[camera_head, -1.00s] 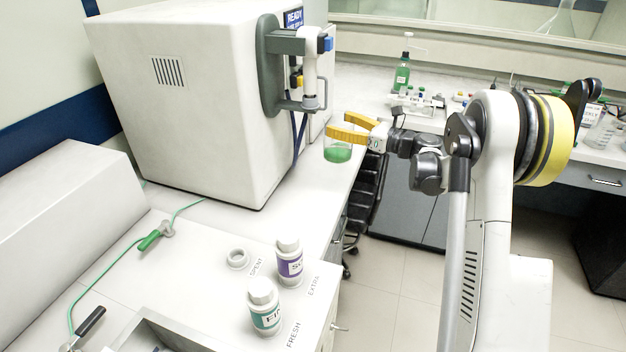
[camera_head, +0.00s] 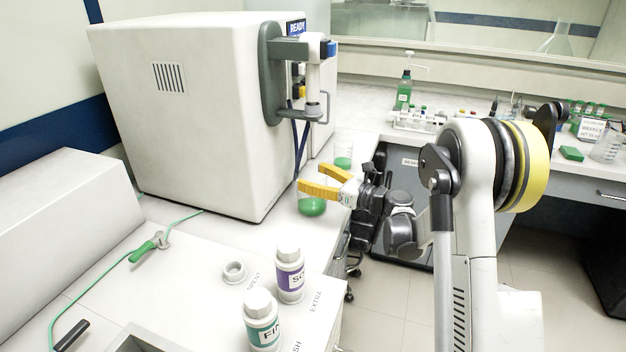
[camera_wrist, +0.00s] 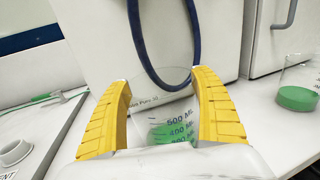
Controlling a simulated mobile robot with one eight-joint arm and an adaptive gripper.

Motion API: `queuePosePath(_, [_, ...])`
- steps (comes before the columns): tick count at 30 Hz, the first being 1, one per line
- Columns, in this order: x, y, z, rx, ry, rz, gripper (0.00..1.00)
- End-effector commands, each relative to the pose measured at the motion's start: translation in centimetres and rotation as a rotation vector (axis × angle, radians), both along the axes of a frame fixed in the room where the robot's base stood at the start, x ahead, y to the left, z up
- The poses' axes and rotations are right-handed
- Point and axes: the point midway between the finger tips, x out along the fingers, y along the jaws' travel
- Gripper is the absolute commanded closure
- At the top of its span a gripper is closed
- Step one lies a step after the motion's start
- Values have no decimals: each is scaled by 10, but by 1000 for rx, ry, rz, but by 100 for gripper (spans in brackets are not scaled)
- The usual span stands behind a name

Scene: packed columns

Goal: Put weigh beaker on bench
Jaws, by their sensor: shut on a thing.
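My gripper (camera_head: 312,179) has yellow fingers shut on a clear beaker (camera_head: 312,206) with green contents. In the wrist view the beaker (camera_wrist: 165,112) sits between both fingers, with volume marks such as 500 and 400 on its wall. The held beaker looks upright and is over the white bench (camera_head: 222,230) near its front edge; I cannot tell if its base touches. The lower part of it is hidden by my gripper in the wrist view. A second beaker with green contents (camera_head: 343,160) stands farther back on the bench, and it shows at right in the wrist view (camera_wrist: 297,98).
A large white machine (camera_head: 200,120) stands left of the beaker. Two labelled bottles, purple (camera_head: 290,274) and teal (camera_head: 262,322), and a white ring (camera_head: 234,271) are nearer. A green cable tool (camera_head: 149,246) lies at left.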

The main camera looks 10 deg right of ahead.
Motion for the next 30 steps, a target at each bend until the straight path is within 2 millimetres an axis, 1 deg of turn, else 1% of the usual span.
queuePosePath(2, [0,0,1,1,-1,0,65])
queuePosePath(6, [0,0,-3,1,-1,0,65])
queuePosePath(7, [0,0,-3,0,0,0,21])
queuePosePath(8, [0,0,-2,0,0,0,12])
queuePosePath(9, [0,0,-2,0,0,0,0])
queuePosePath(16, [0,0,-2,0,0,0,0])
queuePosePath(19, [0,0,4,0,0,0,0])
queuePosePath(23, [-15,-16,3,0,0,-3,0])
queuePosePath(30, [-57,-52,4,0,0,-4,0])
